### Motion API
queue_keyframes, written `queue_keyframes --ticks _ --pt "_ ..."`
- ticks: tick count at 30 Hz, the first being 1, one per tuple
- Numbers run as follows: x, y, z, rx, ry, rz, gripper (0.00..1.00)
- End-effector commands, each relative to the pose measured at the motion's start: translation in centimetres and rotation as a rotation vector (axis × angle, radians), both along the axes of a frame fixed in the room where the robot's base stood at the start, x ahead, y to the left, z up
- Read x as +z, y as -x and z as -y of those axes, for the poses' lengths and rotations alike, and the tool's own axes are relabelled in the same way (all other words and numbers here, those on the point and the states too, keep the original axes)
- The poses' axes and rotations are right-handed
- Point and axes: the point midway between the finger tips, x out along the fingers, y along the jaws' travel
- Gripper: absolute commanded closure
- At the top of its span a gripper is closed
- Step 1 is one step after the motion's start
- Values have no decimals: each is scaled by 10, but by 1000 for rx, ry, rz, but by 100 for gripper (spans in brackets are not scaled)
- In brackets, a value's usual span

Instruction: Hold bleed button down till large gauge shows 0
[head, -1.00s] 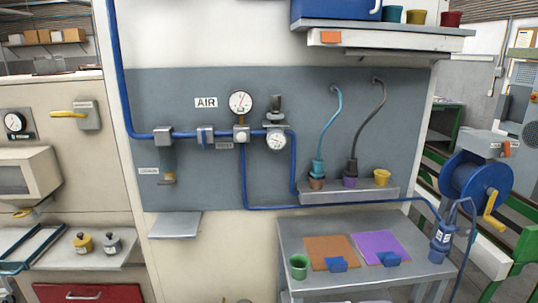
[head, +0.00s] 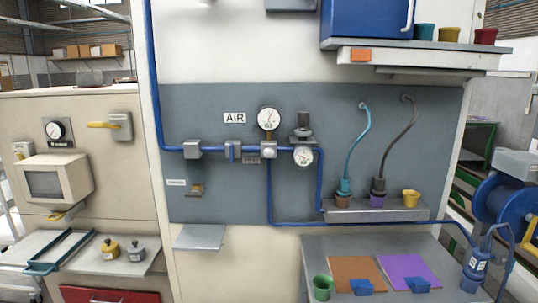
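The large gauge (head: 269,119) is a white round dial on the grey wall panel, right of the AIR sign. Its dark needle is too small to read exactly. Below it, a grey block on the blue air pipe carries a pale round button (head: 268,152), which may be the bleed button. A small label beside the block is unreadable. A smaller gauge (head: 303,156) sits to the right under a dark knob (head: 304,121). My gripper is not in view.
A blue pipe (head: 156,80) runs down the wall and along the panel. A small grey shelf (head: 200,237) juts out below left. A bench (head: 328,245) with coloured mats and a green cup stands below right. A blue cabinet (head: 365,17) on a shelf overhangs upper right.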

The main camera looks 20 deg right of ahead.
Motion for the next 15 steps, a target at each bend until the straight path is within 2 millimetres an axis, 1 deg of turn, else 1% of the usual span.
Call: queue_keyframes --ticks 5,6,8,12,14,15 --pt "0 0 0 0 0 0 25" --pt "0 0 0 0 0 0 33" --pt "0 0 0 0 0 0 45" --pt "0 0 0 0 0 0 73" --pt "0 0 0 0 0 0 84" --pt "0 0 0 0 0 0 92"
